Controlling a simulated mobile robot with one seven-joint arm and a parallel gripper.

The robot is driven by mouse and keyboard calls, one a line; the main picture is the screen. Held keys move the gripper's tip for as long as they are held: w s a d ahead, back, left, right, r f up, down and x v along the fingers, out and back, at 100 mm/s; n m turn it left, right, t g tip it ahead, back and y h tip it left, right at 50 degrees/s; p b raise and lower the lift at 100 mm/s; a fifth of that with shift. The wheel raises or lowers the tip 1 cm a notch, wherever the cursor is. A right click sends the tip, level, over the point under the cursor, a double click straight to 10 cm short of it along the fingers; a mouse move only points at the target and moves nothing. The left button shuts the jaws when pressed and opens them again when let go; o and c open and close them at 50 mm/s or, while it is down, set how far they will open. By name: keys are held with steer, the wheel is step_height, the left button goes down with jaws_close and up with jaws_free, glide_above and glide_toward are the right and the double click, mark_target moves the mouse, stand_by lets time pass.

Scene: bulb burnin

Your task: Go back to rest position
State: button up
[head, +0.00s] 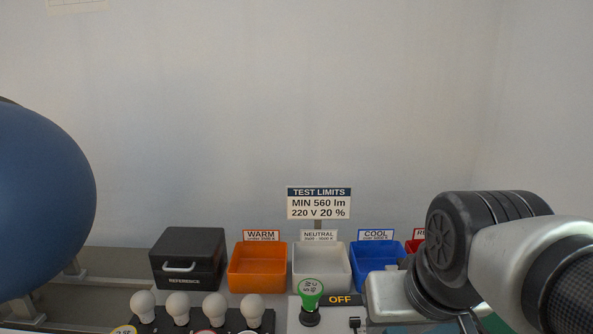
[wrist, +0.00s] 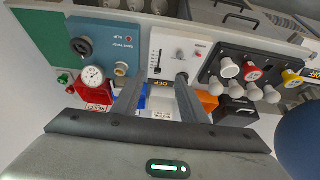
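My gripper (wrist: 158,77) shows in the wrist view with its two fingers apart and nothing between them. It is above the bench, and the fingers overlap a white panel with a slider (wrist: 163,62). In the head view my arm comes in at the right, and the fingers are mostly hidden or out of frame at the bottom. A green-marked bulb (head: 310,290) stands upright in front of the white bin, beside an OFF label (head: 340,300). Several white bulbs (head: 180,305) stand in a dark rack (head: 262,322) at the bottom left.
A large blue sphere (head: 40,205) fills the left. A black reference case (head: 187,260), an orange bin (head: 257,268), a white bin (head: 320,268) and a blue bin (head: 375,262) line the back. A red bin (wrist: 93,97) is partly hidden by my arm in the head view.

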step_height(320, 180, up, 17)
steer(key=s+p, duration=0.2)
steer(key=p, duration=1.5)
steer(key=shift+f, duration=0.15)
step_height(320, 180, down, 11)
steer(key=b, duration=1.1)
step_height(320, 180, up, 10)
steer(key=p, duration=1)
steer(key=shift+s+r, duration=0.2)
